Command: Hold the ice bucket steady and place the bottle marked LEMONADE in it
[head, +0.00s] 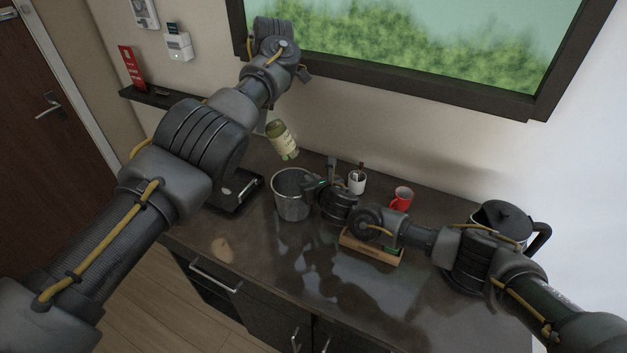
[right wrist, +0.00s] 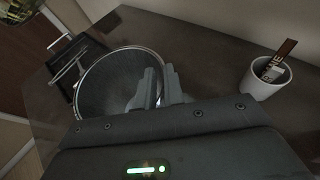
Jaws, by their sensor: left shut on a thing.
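The ice bucket (head: 290,203) is a grey metal pail standing upright on the dark counter. Its open mouth and rim (right wrist: 85,72) also show in the right wrist view. A yellow-green bottle (head: 281,137) with a pale label hangs tilted above the bucket, apart from it; I cannot read the label. My left gripper (head: 268,122), mostly hidden by its arm, is shut on this bottle. My right gripper (head: 314,183) is at the bucket's right rim. In the right wrist view its fingers (right wrist: 161,88) are close together, with the rim between them.
A white cup (head: 356,186) with sachets, a red mug (head: 402,198) and a wooden box (head: 371,249) stand right of the bucket. A black kettle (head: 502,220) is further right. A black stand (head: 238,192) is to the left. The front counter is clear.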

